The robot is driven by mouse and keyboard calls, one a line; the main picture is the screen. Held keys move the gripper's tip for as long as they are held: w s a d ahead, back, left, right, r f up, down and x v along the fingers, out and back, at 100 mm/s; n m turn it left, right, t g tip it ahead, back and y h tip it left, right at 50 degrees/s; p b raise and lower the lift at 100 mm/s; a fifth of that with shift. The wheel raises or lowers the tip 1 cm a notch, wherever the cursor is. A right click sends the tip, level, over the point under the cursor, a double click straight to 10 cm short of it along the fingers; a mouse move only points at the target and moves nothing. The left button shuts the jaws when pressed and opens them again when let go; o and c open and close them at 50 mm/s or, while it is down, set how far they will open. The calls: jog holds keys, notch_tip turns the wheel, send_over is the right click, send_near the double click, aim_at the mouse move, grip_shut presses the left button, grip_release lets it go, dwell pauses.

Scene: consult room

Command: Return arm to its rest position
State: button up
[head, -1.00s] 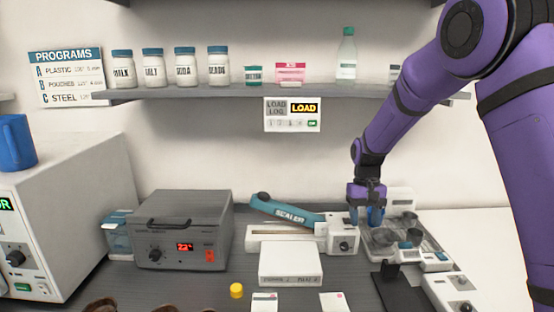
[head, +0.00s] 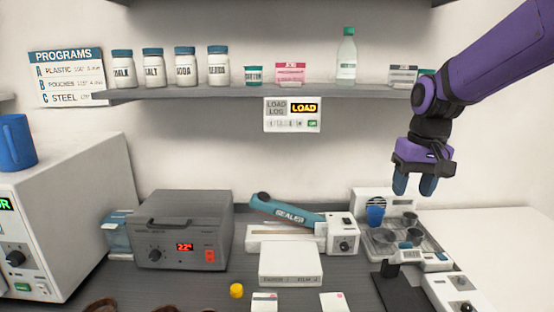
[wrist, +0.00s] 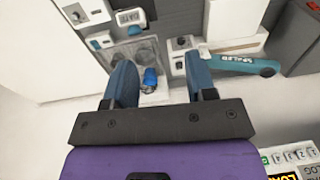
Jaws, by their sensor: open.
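My purple arm enters from the top right in the head view. My gripper (head: 414,184) hangs with its two blue fingers pointing down, above the tray at the right of the counter. Its fingers are apart and nothing is between them. In the wrist view the gripper (wrist: 160,80) shows the same gap, with the counter well below.
The shelf (head: 250,93) with jars and a bottle (head: 347,55) runs along the wall, close to my arm.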

jog(key=s+d+r+t, duration=0.1)
jog(key=s+r+t, duration=0.1)
jog(key=s, duration=0.8)
jog(key=s+d+r+t, duration=0.2)
jog(key=s+r, duration=0.1)
jog(key=s, duration=0.8)
jog(key=shift+t+h, duration=0.3)
